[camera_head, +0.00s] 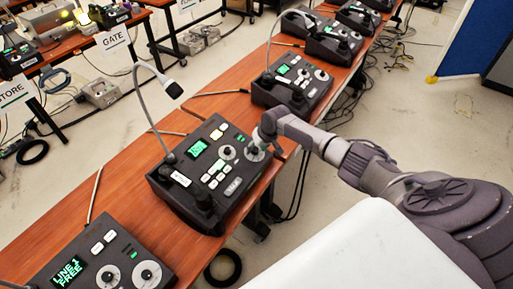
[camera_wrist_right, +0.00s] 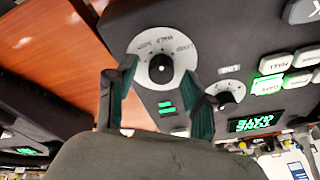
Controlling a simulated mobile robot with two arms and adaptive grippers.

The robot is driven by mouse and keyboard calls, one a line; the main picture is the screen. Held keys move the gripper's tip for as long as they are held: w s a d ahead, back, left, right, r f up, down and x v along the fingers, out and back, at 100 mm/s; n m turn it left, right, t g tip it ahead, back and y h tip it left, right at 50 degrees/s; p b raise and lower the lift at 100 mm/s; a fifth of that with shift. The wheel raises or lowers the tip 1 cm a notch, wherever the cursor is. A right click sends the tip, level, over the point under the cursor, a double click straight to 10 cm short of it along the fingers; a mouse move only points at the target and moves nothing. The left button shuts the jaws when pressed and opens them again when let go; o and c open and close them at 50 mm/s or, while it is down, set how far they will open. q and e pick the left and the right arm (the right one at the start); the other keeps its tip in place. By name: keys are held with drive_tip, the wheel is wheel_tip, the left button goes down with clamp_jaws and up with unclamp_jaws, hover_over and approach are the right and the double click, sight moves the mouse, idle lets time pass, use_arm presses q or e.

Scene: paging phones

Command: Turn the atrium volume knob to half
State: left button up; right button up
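A dark paging console (camera_head: 169,193) stands on the wooden table in the middle of the head view. Its right side has a black volume knob (camera_wrist_right: 160,68) on a pale round dial (camera_wrist_right: 184,58). The lettering around the dial is upside down in the wrist view; one mark seems to read HALF. The knob's setting is hard to tell. My right gripper (camera_wrist_right: 159,72) is open, with one finger on each side of the knob and small gaps visible. In the head view the right gripper (camera_head: 264,140) is over the console's right edge. My left gripper is not in view.
A second, smaller dial (camera_wrist_right: 228,92) and lit buttons (camera_wrist_right: 268,85) sit beside the knob. A gooseneck microphone (camera_head: 173,90) rises from the console. Another console (camera_head: 102,255) stands nearer, and several stand farther along the table. Cables hang behind the table's right edge.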

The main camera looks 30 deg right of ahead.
drive_tip(key=v, duration=1.2)
drive_tip(key=shift+s+a+f, duration=0.1)
